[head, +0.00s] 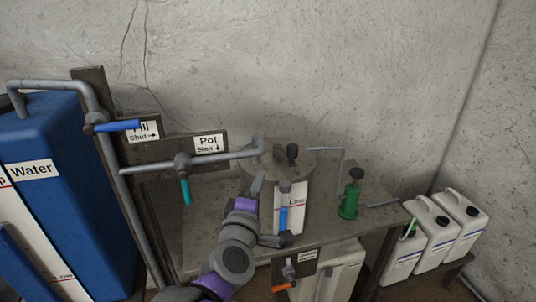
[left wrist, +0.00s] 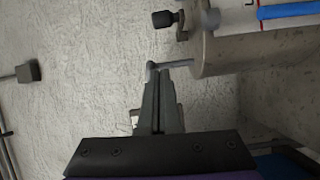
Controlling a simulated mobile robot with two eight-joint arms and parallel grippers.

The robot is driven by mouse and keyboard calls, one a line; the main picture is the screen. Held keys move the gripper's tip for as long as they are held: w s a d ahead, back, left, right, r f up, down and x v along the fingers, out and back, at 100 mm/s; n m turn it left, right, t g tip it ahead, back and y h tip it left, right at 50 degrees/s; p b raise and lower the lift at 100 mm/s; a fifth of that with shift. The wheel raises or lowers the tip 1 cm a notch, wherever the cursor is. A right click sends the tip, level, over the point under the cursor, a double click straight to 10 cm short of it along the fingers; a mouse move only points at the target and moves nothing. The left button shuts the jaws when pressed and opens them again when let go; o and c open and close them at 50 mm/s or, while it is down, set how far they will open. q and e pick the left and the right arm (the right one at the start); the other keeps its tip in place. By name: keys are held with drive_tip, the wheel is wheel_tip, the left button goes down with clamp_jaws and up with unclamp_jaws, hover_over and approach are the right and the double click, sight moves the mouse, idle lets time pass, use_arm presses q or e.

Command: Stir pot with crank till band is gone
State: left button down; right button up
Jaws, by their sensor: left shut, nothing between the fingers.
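The pot (head: 293,222) is a beige cylinder on a bench, with a lidded top and a white front gauge panel showing a blue column (head: 283,218). A black knob (head: 292,152), apparently the crank handle, stands on its lid. The knob also shows in the left wrist view (left wrist: 163,18). My left gripper (head: 260,176) is shut and empty at the pot's left side, below the pipe end. In the left wrist view, its fingertips (left wrist: 158,72) overlap the grey pipe elbow on the lid; I cannot tell whether they touch. No band is clearly visible. My right gripper is out of view.
A grey pipe (head: 225,157) with a teal-handled valve (head: 185,180) runs left of the pot. A blue Water tank (head: 75,140) stands at far left. A green pump (head: 350,198) stands right on the bench. White jugs (head: 435,235) stand beyond. An orange-handled tap (head: 288,272) hangs below.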

use_arm(q)
hover_over(282, 180)
drive_tip(key=shift+f+h+p, duration=0.3)
drive_tip(key=shift+f+p, duration=0.1)
drive_tip(key=shift+w+f, duration=0.1)
drive_tip(key=shift+w, duration=0.05)
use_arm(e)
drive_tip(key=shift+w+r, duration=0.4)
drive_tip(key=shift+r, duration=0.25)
